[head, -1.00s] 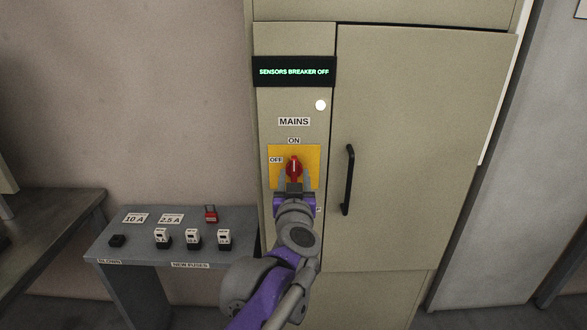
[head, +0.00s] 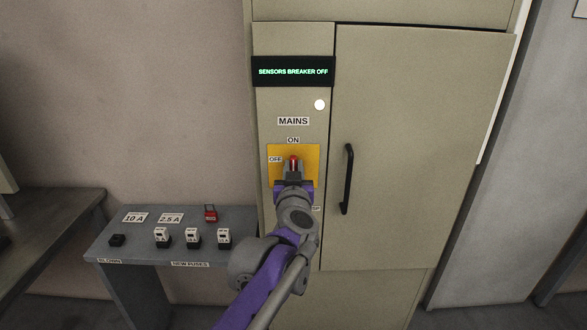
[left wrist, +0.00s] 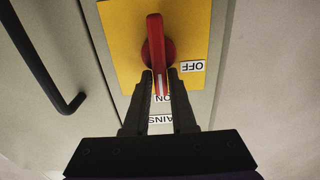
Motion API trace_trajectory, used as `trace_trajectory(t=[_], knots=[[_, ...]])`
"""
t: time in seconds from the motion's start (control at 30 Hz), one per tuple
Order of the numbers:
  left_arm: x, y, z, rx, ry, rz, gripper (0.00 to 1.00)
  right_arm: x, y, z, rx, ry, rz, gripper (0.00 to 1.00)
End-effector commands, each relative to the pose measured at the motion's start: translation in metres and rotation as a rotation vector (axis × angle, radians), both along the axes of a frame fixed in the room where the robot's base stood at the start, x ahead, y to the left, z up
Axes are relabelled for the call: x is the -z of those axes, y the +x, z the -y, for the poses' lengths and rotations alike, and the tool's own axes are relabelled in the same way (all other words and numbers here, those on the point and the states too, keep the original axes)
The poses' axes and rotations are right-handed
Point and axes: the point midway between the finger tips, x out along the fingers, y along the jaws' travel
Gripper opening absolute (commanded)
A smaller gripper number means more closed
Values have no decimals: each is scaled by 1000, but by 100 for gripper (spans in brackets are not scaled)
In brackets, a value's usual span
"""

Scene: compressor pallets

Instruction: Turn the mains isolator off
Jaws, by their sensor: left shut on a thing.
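The mains isolator is a red rotary handle (head: 294,161) on a yellow plate (head: 312,154) on the cabinet front, below the MAINS label. Its handle stands upright, with its white mark toward the ON label (head: 293,140). The OFF label (head: 275,159) is to its left. My left gripper (head: 293,173) is shut on the handle. The left wrist view is upside down and shows the red handle (left wrist: 155,45) between the two dark fingers of the gripper (left wrist: 161,88). The gripper covers the lower part of the plate in the head view. My right gripper is not in view.
A display (head: 293,72) reads SENSORS BREAKER OFF, above a white lamp (head: 320,105). A black door handle (head: 347,180) is close on the right. A grey shelf (head: 130,250) at left bears several fuses and a red padlock (head: 210,213).

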Motion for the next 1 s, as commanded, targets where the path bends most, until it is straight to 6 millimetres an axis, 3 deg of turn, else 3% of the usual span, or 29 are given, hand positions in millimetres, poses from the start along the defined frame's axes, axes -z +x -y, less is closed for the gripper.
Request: trace_trajectory(t=[0.57,1.0], knots=[[1,0,-2,0,-69,-2,0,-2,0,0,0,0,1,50],[3,0,-10,0,-425,-2,0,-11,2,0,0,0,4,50]])
